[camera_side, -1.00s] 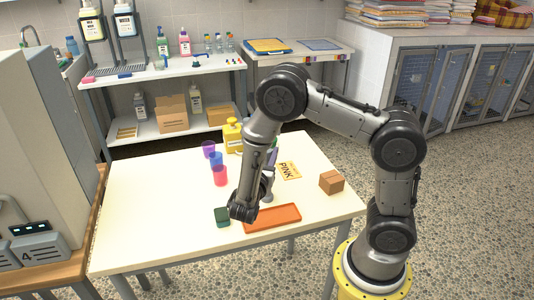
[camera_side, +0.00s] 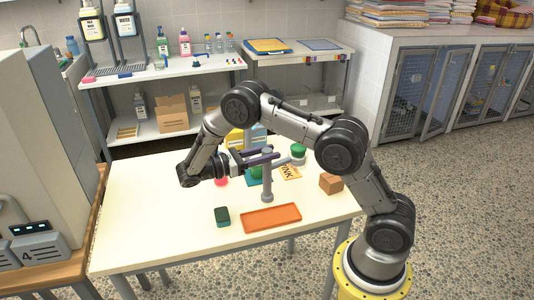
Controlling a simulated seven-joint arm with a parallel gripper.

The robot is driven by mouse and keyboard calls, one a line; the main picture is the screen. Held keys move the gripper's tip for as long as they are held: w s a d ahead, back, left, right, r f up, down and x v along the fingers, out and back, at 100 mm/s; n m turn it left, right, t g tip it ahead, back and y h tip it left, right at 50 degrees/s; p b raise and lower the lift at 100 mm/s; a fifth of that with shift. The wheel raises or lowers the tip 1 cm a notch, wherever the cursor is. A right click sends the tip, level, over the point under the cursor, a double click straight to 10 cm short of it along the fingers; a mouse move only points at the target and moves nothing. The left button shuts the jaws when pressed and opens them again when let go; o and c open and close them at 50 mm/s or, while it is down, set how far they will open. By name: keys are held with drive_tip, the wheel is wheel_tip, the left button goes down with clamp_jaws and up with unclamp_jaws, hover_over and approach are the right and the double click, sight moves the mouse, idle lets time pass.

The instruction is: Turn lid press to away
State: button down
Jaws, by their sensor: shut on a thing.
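The lid press (camera_side: 267,187) is a grey upright post on a round foot, standing on the table. A grey arm reaches right from its top to a green round piece (camera_side: 299,150). My gripper (camera_side: 268,156) comes in from the left, roughly level, with its dark fingers at the upper part of the press, shut on it. The fingers partly cover the top of the press, so the exact contact is hidden. A green piece (camera_side: 254,178) shows low behind the post.
An orange tray (camera_side: 271,218) and a dark green block (camera_side: 222,216) lie in front. A cardboard box (camera_side: 330,183) and a yellow card (camera_side: 291,172) are right. A red cup (camera_side: 221,181) and yellow container (camera_side: 233,138) are partly hidden by my arm. The table's left part is clear.

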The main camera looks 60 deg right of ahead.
drive_tip(key=shift+m+g+y, duration=0.9)
drive_tip(key=shift+m+g, duration=0.1)
drive_tip(key=shift+g, duration=0.1)
drive_tip(key=shift+y, duration=0.3)
drive_tip(key=shift+r, duration=0.1)
drive_tip(key=c, duration=0.5)
unclamp_jaws()
drive_tip(key=shift+h, duration=0.5)
